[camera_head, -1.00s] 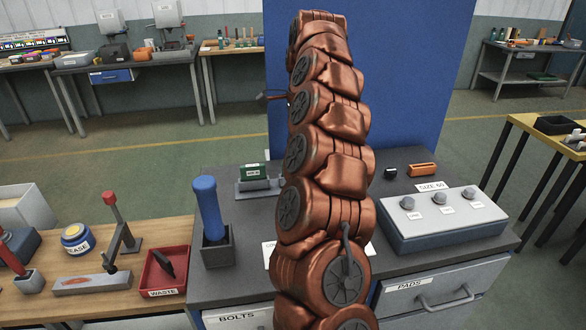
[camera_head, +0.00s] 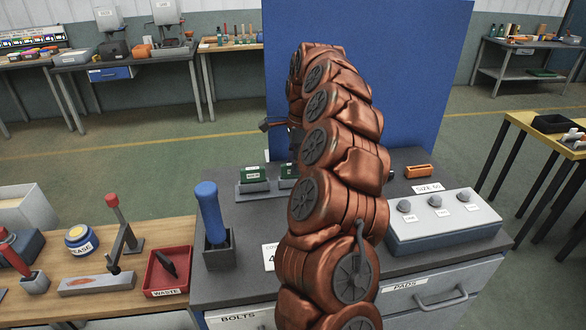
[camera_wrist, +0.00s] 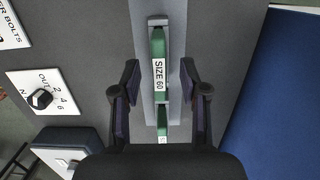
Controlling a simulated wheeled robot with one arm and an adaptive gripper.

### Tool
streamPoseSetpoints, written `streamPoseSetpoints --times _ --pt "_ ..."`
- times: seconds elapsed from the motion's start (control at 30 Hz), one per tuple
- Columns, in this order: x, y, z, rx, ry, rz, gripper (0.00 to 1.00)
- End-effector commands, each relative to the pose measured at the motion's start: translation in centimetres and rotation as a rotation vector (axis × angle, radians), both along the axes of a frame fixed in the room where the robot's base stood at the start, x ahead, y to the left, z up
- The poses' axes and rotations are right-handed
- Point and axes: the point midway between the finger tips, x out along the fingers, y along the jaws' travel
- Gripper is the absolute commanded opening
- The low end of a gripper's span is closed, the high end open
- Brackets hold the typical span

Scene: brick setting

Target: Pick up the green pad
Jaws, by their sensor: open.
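A green pad (camera_wrist: 158,70) labelled SIZE 60 stands in a narrow grey holder (camera_wrist: 158,22) in the wrist view. A second green pad (camera_wrist: 162,122) stands in line with it, nearer my wrist, its label mostly hidden. In the head view the two green blocks show at the back of the bench, the left one (camera_head: 252,174) clear and the right one (camera_head: 287,171) partly behind my arm. My gripper (camera_wrist: 159,78) is open and empty, its fingers on either side of the SIZE 60 pad in the picture with gaps. Their height above it is unclear.
A blue panel (camera_head: 410,90) rises behind the bench. A blue-handled tool (camera_head: 210,215) stands left of the holder, and a grey knob box (camera_head: 445,222) is at the right. A small orange item (camera_head: 418,171) lies behind that box.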

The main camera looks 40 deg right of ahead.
Motion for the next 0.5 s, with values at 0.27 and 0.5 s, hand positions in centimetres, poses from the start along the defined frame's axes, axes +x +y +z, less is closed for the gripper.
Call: streamPoseSetpoints --times 0.27,0.5 --pt "0.1 0.3 -1.8 0.000 0.001 0.001 0.44" --pt "0.1 0.3 -1.8 0.000 0.000 0.000 0.36"
